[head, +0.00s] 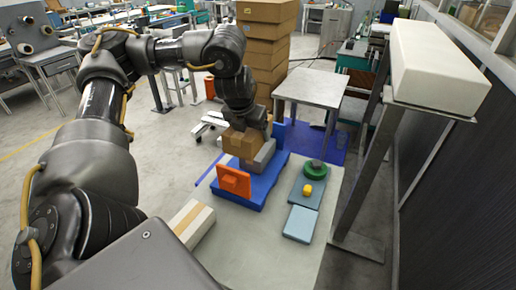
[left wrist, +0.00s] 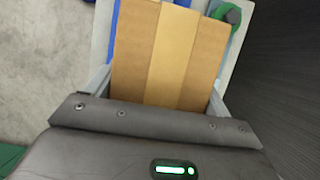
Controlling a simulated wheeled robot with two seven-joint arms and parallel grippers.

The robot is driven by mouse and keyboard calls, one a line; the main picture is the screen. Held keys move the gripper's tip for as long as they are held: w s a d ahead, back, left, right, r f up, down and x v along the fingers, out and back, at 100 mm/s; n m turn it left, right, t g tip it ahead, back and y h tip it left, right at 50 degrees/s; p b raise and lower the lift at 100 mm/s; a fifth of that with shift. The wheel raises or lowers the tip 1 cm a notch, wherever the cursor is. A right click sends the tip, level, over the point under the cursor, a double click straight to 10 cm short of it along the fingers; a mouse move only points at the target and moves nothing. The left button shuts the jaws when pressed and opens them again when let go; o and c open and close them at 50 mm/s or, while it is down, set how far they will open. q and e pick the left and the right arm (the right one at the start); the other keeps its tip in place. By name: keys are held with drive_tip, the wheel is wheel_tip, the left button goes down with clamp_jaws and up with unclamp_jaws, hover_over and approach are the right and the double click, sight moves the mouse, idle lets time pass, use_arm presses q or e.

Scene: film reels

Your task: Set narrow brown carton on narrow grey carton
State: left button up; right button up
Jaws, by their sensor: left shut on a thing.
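The narrow brown carton (head: 239,144) is in my left gripper (head: 250,149), above the blue platform in the head view. In the left wrist view the brown carton (left wrist: 135,50), with a paler tan stripe down its middle, fills the space between the two grey fingers of the gripper (left wrist: 162,88). A grey shape (head: 264,157) shows just right of and below the brown carton. I cannot tell whether it is the narrow grey carton or a finger, nor whether the brown carton touches anything below. My right gripper is not in view.
The blue platform (head: 262,189) carries an orange block (head: 234,181) at its front. Right of it are a teal board (head: 300,192) with a green ring (head: 315,169) and yellow piece (head: 308,190), and a light blue box (head: 300,223). A white-and-tan carton (head: 193,222) lies nearer.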

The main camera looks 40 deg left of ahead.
use_arm(q)
drive_tip(key=w+a+f+b, duration=0.1)
drive_tip(key=w+a+f, duration=0.1)
drive_tip(key=w, duration=0.1)
drive_tip(key=w+a+f+b, duration=0.2)
drive_tip(key=w+f, duration=0.1)
drive_tip(key=w, duration=0.1)
drive_tip(key=w+a+f+b, duration=0.1)
drive_tip(key=w+a+f, duration=0.1)
drive_tip(key=w+f, duration=0.1)
drive_tip(key=shift+w+a+f, duration=0.25)
drive_tip(key=shift+w+a, duration=0.05)
drive_tip(key=shift+w+a+f, duration=0.1)
drive_tip(key=shift+w+a, duration=0.05)
drive_tip(key=shift+w, duration=0.15)
drive_tip(key=shift+w+a+f, duration=0.1)
drive_tip(key=shift+w+f, duration=0.1)
drive_tip(key=shift+f, duration=0.15)
wheel_tip(320, 180, down, 3)
drive_tip(key=shift+w+a+r+p, duration=0.1)
drive_tip(key=shift+w+a+p, duration=0.05)
drive_tip(key=shift+p, duration=0.55)
drive_tip(key=shift+f, duration=0.4)
